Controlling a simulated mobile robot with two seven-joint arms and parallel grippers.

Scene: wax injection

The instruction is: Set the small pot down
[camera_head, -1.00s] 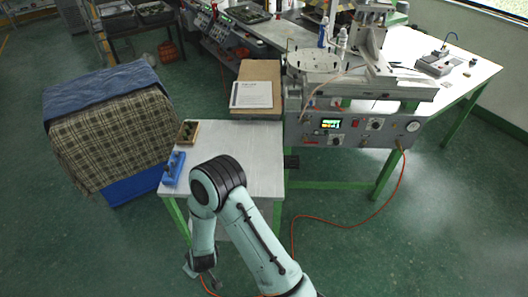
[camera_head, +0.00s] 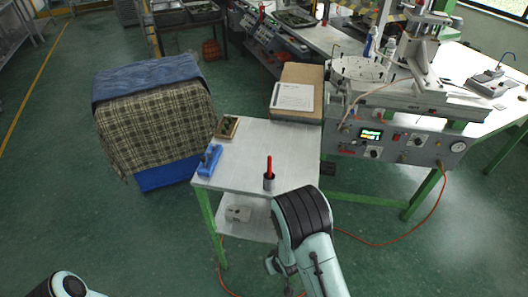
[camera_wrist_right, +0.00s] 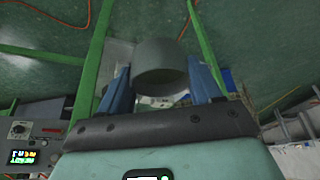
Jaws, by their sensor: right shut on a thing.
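The small pot (camera_wrist_right: 160,66) is a plain grey cylinder in the right wrist view. It sits between the two blue fingers of my right gripper (camera_wrist_right: 163,85), which is shut on it. In the head view my right arm reaches down at the front of the small white table (camera_head: 290,148), and the right gripper (camera_head: 274,266) is low in front of it, mostly behind the arm. The pot cannot be made out there. Only a piece of my left arm shows at the bottom left; its gripper is out of view.
The table's middle is bare. The wax machine (camera_head: 395,140) stands to the right; a covered stack (camera_head: 155,110) stands left.

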